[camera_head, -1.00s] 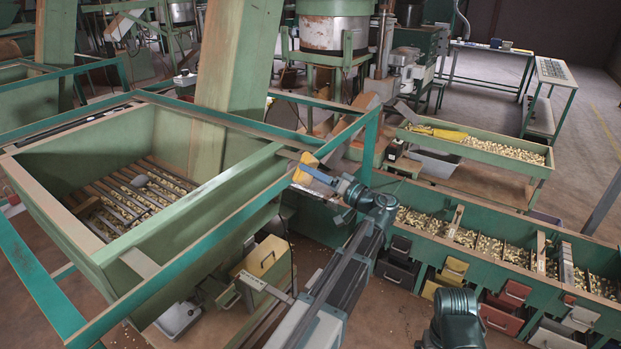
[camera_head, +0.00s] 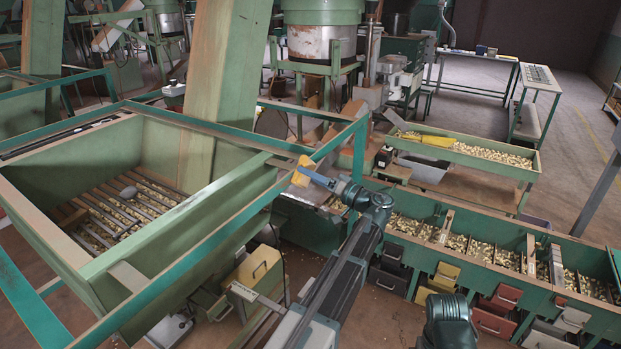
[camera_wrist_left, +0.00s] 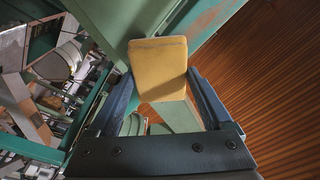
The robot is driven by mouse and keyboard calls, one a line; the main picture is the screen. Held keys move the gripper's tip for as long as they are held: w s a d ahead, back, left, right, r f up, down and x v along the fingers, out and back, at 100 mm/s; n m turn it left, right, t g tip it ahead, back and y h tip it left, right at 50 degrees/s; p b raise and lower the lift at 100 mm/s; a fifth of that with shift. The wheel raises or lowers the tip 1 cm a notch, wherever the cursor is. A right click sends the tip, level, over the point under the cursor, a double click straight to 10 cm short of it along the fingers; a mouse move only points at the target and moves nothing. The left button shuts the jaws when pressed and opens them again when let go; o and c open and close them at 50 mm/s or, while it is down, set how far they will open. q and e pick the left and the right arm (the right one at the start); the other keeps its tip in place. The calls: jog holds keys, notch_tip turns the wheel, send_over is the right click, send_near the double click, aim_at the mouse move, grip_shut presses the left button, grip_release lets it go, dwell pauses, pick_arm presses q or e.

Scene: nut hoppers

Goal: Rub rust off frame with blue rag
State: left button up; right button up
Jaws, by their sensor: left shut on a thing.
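My left gripper (camera_head: 308,174), with blue fingers, is shut on a yellow-orange block (camera_head: 301,171). In the left wrist view the block (camera_wrist_left: 160,62) sits between the two fingers (camera_wrist_left: 160,95). The block is at the teal frame (camera_head: 225,222) around the green hopper, against or very close to its right-hand rail; I cannot tell whether they touch. A brown, rust-like patch (camera_wrist_left: 208,22) shows on a green rail beyond the block in the left wrist view. I see no blue rag. My right gripper is out of view.
A long nut trough (camera_head: 480,265) with coloured drawers runs to the right. Floor is open at the far right.

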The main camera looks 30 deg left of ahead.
aim_at(300, 181)
pick_arm(q)
jog(key=shift+s, duration=0.15)
jog(key=shift+s+a, duration=0.15)
jog(key=shift+s, duration=1.8)
jog(key=shift+s+a, duration=0.15)
jog(key=shift+s, duration=0.85)
jog(key=shift+s+a, duration=0.1)
jog(key=shift+s, duration=0.85)
jog(key=shift+s+a, duration=0.15)
jog(key=shift+s, duration=1.9)
jog(key=d, duration=0.6)
jog(key=shift+s, duration=0.15)
